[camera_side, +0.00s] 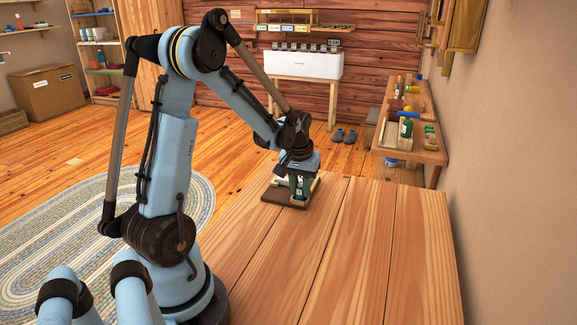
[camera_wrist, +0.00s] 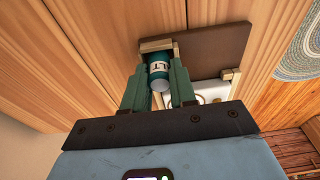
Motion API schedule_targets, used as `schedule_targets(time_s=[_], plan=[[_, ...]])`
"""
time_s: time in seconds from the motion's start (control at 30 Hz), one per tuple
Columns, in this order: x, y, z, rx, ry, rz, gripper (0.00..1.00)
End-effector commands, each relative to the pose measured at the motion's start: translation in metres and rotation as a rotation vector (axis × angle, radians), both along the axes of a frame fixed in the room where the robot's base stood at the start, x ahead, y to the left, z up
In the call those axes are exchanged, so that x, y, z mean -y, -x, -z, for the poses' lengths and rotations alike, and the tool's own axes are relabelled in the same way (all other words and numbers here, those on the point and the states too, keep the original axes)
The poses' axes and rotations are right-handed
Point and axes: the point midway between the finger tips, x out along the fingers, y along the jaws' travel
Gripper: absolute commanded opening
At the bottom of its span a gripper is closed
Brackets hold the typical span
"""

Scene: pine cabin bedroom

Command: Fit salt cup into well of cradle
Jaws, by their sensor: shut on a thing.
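The salt cup (camera_wrist: 159,70) is a teal cylinder with a white label showing "LT" and a pale end. It also shows small and dark green in the side view (camera_side: 299,187). My gripper (camera_wrist: 161,82) has its two green fingers shut on the cup's sides. The cradle (camera_wrist: 212,42) is a dark brown board with pale wooden pieces, lying near the table's far edge; it also shows in the side view (camera_side: 272,194). The cup is at the cradle, beside a pale wooden piece. My fingers and the cup hide the well, so I cannot tell whether the cup is seated.
The plank table (camera_side: 340,250) is bare in front of and right of the cradle. A wall-side shelf bench (camera_side: 415,150) with bottles stands at the right. A white box on a stand (camera_side: 302,64) is at the back. A braided rug (camera_side: 70,230) lies on the floor left.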

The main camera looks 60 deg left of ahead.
Motion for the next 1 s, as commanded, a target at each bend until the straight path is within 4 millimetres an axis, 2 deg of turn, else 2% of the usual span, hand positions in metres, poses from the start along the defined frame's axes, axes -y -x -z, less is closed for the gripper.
schedule_targets(time_s=[0.17,0.2,0.33,0.73,0.87,1.0], plan=[[0.000,0.000,0.003,0.000,0.000,0.000,0.00],[0.000,0.000,0.003,0.000,0.000,0.000,0.31],[0.000,0.000,0.003,0.000,0.000,0.000,0.51],[0.000,0.000,-0.002,0.000,0.000,0.000,0.52],[0.002,0.002,-0.017,0.000,0.000,0.000,0.52],[0.005,0.004,-0.040,0.000,0.000,0.000,0.52]])
